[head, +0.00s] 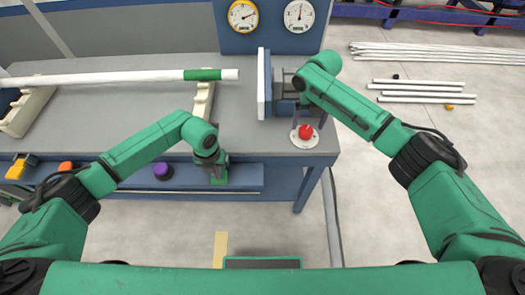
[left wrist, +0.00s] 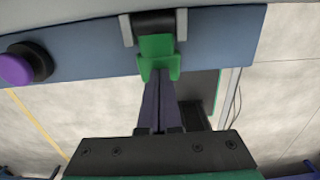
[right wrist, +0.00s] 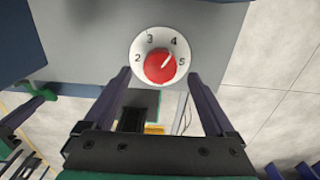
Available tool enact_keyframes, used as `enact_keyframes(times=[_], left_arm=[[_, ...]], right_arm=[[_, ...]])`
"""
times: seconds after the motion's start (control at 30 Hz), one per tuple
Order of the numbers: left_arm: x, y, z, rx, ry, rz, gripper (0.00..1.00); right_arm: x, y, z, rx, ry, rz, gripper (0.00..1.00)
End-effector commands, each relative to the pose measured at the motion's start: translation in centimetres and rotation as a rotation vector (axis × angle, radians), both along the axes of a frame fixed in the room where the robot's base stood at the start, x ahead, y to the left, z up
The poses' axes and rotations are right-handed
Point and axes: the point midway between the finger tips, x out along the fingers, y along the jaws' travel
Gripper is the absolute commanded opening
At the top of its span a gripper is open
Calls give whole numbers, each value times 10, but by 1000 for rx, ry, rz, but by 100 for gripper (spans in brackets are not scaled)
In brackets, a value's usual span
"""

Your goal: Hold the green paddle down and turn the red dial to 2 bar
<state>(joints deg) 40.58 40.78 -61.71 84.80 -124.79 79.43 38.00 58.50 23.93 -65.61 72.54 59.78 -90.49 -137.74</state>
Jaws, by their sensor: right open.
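The red dial (head: 305,132) sits on a round white scale plate at the table's front right corner. In the right wrist view the dial (right wrist: 159,68) has a white mark pointing near the 4; 2, 3 and 5 are also readable. My right gripper (right wrist: 159,76) is open, with its fingers on either side just short of the dial. The green paddle (head: 219,181) is on the table's front edge; it also shows in the left wrist view (left wrist: 158,50). My left gripper (left wrist: 158,82) has its fingers together against the paddle's near lip. Whether the paddle is pressed down is unclear.
A yellow-rimmed gauge (head: 243,16) and a white gauge (head: 299,16) stand on a blue panel behind. A white pipe with a green band (head: 203,75) rests across supports. A purple knob (head: 162,171) is left of the paddle. Loose pipes (head: 420,92) lie on the floor at right.

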Motion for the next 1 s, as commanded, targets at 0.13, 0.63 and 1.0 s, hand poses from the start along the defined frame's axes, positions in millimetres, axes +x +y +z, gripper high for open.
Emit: enact_keyframes(times=[0.13,0.63,1.0], left_arm=[[-2,0,-2,2,6,-1,0],[-3,1,-4,4,8,-2,0],[-4,1,-4,4,10,-2,0]], right_arm=[[0,0,-1,0,0,-28,90],[0,0,-13,0,2,-504,90],[1,0,-41,2,2,-502,90]])
